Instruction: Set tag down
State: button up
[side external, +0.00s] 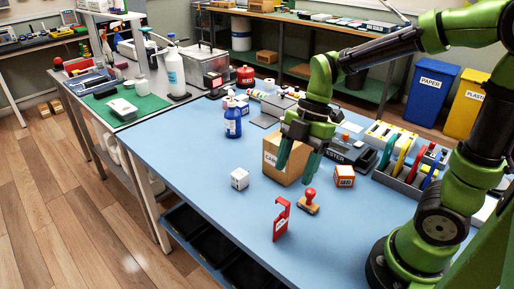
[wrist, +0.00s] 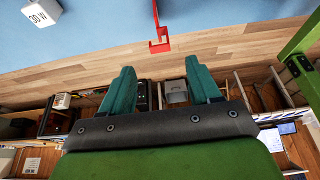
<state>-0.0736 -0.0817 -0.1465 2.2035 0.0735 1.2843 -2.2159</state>
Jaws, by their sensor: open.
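The red tag (side external: 281,220), a flat piece with a white label, stands upright on the blue table near its front edge. Part of it also shows at the top of the wrist view (wrist: 159,46), beyond the fingertips and apart from them. My gripper (side external: 297,160) is open, with its teal fingers spread and pointing down in front of the cardboard box. In the wrist view the space between its fingers (wrist: 158,72) is empty.
A white cube (side external: 240,179), a red-handled stamp (side external: 309,202) and a small orange box (side external: 344,176) stand near the tag. A cardboard box (side external: 272,166) is behind my fingers. A blue bottle (side external: 232,123) is farther back. The table's left front is clear.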

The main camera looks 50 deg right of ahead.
jog(key=s+d+r+m+t+h, duration=0.1)
jog(key=s+r+m+t, duration=0.1)
jog(key=m, duration=0.9)
jog(key=s+d+r+m+t+h, duration=0.1)
jog(key=r+m+t, duration=0.4)
jog(key=m, duration=0.6)
jog(key=shift+s+h, duration=0.3)
jog(key=shift+s, duration=0.4)
